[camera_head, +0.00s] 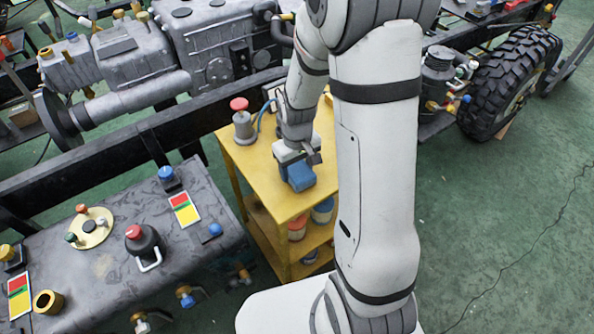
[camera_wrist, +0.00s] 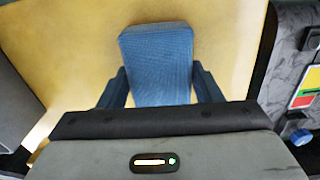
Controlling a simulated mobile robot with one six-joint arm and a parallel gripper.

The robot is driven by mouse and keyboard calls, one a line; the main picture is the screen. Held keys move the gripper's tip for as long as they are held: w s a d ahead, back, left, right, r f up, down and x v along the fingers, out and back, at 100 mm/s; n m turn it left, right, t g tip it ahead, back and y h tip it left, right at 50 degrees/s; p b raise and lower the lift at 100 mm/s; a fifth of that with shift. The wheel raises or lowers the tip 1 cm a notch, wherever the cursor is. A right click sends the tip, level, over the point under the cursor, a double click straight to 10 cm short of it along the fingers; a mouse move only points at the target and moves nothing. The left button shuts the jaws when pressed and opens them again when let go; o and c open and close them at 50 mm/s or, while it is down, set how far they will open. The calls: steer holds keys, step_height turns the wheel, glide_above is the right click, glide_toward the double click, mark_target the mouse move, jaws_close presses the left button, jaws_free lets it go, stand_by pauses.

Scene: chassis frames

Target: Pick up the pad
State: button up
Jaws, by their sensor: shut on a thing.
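The pad is a blue, cloth-textured block (camera_wrist: 158,62) between the two dark blue fingers of my gripper (camera_wrist: 159,85) in the wrist view. The fingers press against its left and right sides. In the head view the blue pad (camera_head: 300,176) shows just below my gripper (camera_head: 297,162), over the yellow top of a small cart (camera_head: 285,206). I cannot tell whether the pad rests on the cart top or is slightly above it. The far end of the pad is clear of the fingers.
A grey canister with a red cap (camera_head: 243,122) stands on the cart, left of my gripper. Tins (camera_head: 322,210) sit on the shelf below. A dark tank with coloured caps and valves (camera_head: 110,255) lies at left. A chassis rail (camera_head: 150,140) runs behind the cart.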

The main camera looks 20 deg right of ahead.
mark_target(297, 167)
step_height(297, 167, up, 10)
steer(key=shift+p, duration=0.8)
